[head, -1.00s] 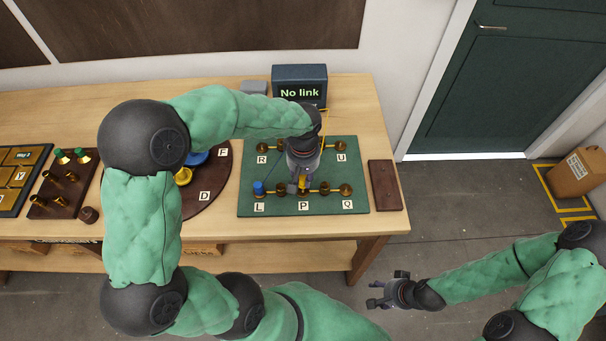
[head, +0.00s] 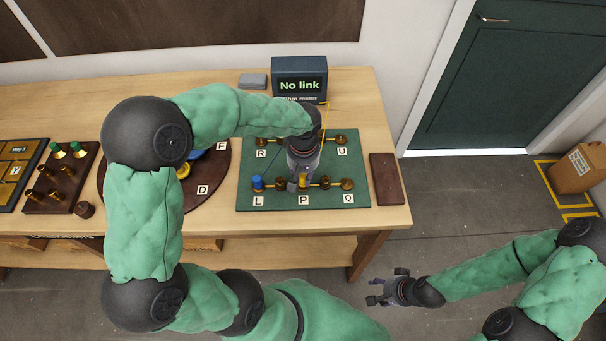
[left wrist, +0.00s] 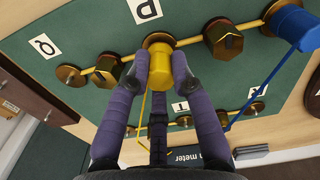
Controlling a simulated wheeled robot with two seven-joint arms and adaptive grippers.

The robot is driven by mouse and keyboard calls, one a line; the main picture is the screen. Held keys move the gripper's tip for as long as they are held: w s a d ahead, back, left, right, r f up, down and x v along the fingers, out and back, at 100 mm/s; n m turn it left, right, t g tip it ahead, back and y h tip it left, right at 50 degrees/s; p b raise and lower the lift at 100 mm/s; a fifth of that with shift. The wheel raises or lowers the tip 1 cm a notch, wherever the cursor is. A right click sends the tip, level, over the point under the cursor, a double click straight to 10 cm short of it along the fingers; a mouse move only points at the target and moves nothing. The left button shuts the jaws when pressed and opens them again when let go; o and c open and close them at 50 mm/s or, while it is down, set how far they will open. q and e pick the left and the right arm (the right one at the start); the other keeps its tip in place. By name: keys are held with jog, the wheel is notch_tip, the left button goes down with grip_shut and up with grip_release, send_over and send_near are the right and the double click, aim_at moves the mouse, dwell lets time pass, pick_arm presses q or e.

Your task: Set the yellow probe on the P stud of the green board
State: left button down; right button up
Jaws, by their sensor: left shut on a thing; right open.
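The green board (head: 330,170) lies on the table with lettered brass studs around it. My left gripper (head: 299,183) is over the board's near row, at the stud by the P label (head: 303,201). In the left wrist view its fingers (left wrist: 161,75) are shut on the yellow probe (left wrist: 163,62). The probe's end is at the P stud (left wrist: 158,40) and looks in line with it; I cannot tell whether it is fully seated. The blue probe (head: 257,183) stands at the L stud. My right gripper (head: 388,292) is open and empty, off the table's front right.
The meter (head: 299,80) at the back reads "No link". A yellow lead (head: 325,118) runs near it. Plain brass nuts (left wrist: 222,40) flank the P stud closely. A brown block (head: 384,179) lies right of the board; a round brown plate (head: 218,190) lies left.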

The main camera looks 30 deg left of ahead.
aim_at(303, 176)
pick_arm(q)
jog(key=shift+f, duration=0.4)
jog(key=c, duration=1)
grip_release()
notch_tip(303, 176, up, 12)
